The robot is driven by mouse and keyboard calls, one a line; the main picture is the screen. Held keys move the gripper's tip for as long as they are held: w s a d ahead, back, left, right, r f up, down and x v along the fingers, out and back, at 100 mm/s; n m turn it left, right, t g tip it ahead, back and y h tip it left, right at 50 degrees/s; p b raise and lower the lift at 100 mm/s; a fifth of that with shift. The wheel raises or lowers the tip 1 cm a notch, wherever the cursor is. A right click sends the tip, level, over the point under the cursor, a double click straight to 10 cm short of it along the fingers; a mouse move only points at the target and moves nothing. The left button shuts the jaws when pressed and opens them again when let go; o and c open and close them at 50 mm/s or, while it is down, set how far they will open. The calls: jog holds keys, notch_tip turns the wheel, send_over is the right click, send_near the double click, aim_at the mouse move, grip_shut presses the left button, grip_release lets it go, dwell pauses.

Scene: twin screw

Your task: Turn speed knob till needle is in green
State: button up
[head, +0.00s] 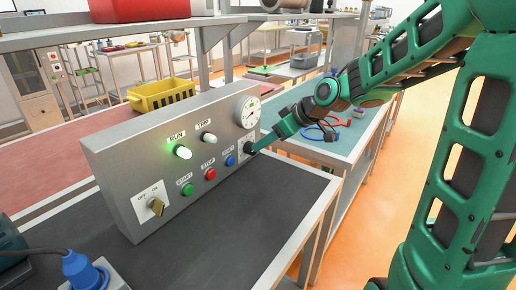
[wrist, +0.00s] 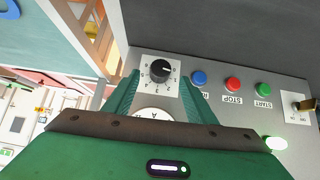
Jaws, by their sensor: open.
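The speed knob (wrist: 160,70) is black with a pale pointer mark, on a white lettered dial plate. It sits between the two teal fingers of my gripper (wrist: 158,79), which is open around it; I cannot tell whether they touch it. In the head view my gripper (head: 254,148) reaches the right end of the grey control panel (head: 120,148) and largely hides the knob. The round gauge (head: 248,111) is above it, with a dark needle and a small green mark; the exact needle reading is too small to tell. The wrist view shows only part of the gauge (wrist: 154,114).
The green RUN lamp (head: 183,152) is lit; the TRIP lamp (head: 208,138) is pale. Blue (head: 230,160), red STOP (head: 210,174) and green START (head: 187,189) buttons lie left of the knob, then a key switch (head: 156,206). The dark bench top (head: 215,235) in front is clear.

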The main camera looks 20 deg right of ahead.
jog(key=x, duration=0.6)
jog(key=shift+f, duration=0.1)
jog(key=c, duration=1)
jog(key=shift+d, duration=0.25)
jog(key=shift+c, duration=0.2)
jog(key=shift+a, duration=0.1)
